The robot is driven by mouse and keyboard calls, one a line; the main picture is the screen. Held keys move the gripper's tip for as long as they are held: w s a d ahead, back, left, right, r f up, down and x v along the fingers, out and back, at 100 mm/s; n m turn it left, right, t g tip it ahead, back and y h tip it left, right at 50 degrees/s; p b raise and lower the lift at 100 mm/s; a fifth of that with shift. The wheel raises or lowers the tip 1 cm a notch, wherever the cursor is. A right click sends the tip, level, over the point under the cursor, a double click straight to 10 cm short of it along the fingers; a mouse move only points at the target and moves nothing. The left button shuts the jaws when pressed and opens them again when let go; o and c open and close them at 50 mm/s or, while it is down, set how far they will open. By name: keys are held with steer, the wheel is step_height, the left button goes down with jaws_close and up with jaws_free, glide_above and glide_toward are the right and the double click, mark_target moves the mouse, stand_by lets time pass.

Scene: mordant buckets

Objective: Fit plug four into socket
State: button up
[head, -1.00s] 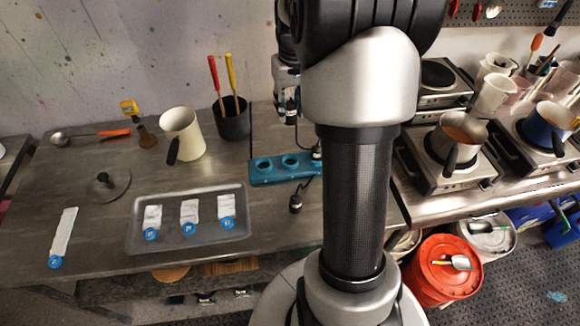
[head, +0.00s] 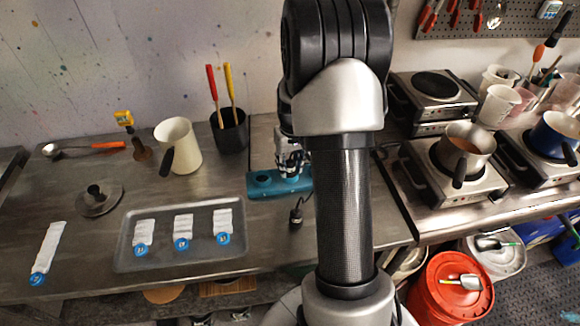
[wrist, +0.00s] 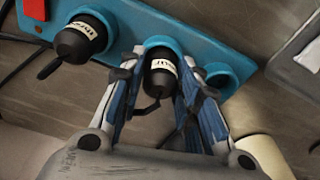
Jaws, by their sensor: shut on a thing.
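The teal socket strip (head: 262,191) lies on the bench, partly hidden by my arm. In the wrist view the strip (wrist: 125,22) has a plug with a pale label (wrist: 83,38) in its left socket. My gripper (wrist: 158,85) is shut on a black plug with a pale label (wrist: 160,78), at the middle socket. How deep it sits, I cannot tell. The right socket (wrist: 220,77) looks empty. In the head view my gripper (head: 291,160) is down at the strip. A loose black plug (head: 296,214) rests on the bench in front of the strip.
A metal tray (head: 130,262) with labelled strips lies front left. A cream jug (head: 180,146) and a black pot with red and yellow handles (head: 229,130) stand behind. Hot plates (head: 455,175) stand at right. A red switch (wrist: 35,9) is at the strip's end.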

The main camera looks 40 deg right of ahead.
steer(key=shift+f, duration=0.25)
steer(key=shift+f, duration=0.15)
steer(key=o, duration=1.1)
